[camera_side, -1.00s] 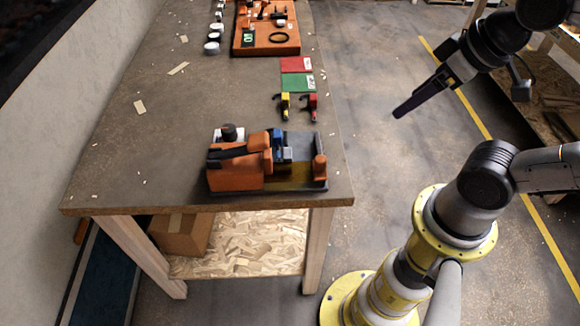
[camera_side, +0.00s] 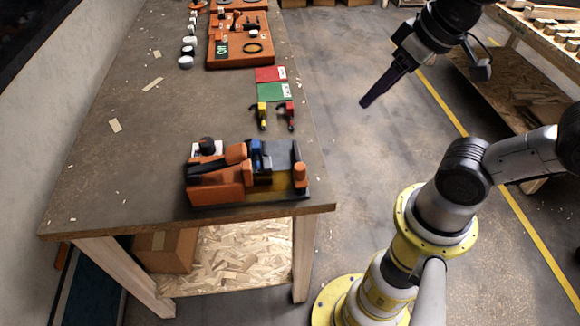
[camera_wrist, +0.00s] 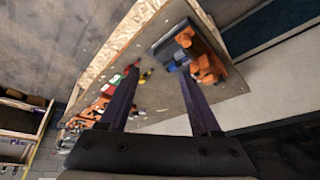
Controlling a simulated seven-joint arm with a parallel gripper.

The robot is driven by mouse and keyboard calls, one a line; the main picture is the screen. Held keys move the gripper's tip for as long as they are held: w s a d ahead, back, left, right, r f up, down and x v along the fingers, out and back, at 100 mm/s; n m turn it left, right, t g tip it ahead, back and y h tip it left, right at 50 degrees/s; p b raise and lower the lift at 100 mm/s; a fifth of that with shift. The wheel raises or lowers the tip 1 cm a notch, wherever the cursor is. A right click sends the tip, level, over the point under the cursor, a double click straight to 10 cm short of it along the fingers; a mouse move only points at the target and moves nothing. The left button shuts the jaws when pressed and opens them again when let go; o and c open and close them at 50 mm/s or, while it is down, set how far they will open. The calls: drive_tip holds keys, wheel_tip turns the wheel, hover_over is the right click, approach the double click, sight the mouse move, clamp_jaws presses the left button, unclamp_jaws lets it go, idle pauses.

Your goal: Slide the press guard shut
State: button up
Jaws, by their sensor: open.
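The press (camera_side: 215,190) is an orange and dark machine near the front edge of the table. A blue part (camera_side: 257,158) stands at its middle. A yellowish see-through panel (camera_side: 270,186), which looks like the guard, sits low on its front right. I cannot tell how far it is slid. An orange post (camera_side: 300,175) stands at the right end. My gripper (camera_side: 366,102) hangs right of the table, well apart from the press. In the wrist view my gripper (camera_wrist: 158,70) has its two dark fingers spread with nothing held, and the press (camera_wrist: 203,66) shows beyond them.
Yellow and red clamp-like tools (camera_side: 262,115) lie behind the press, near red (camera_side: 270,74) and green (camera_side: 272,92) mats. An orange tray (camera_side: 238,52) with parts is farther back. The table's left half (camera_side: 120,150) is mostly clear. A cardboard box (camera_side: 165,250) sits below.

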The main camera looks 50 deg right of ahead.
drive_tip(key=w+a+f+g, duration=0.2)
drive_tip(key=w+a+g, duration=0.15)
drive_tip(key=w, duration=0.45)
drive_tip(key=n+g, duration=0.1)
drive_tip(key=g, duration=0.1)
approach(300, 166)
wheel_tip(300, 166, down, 9)
drive_tip(key=shift+s+f, duration=0.15)
clamp_jaws()
idle(1.3)
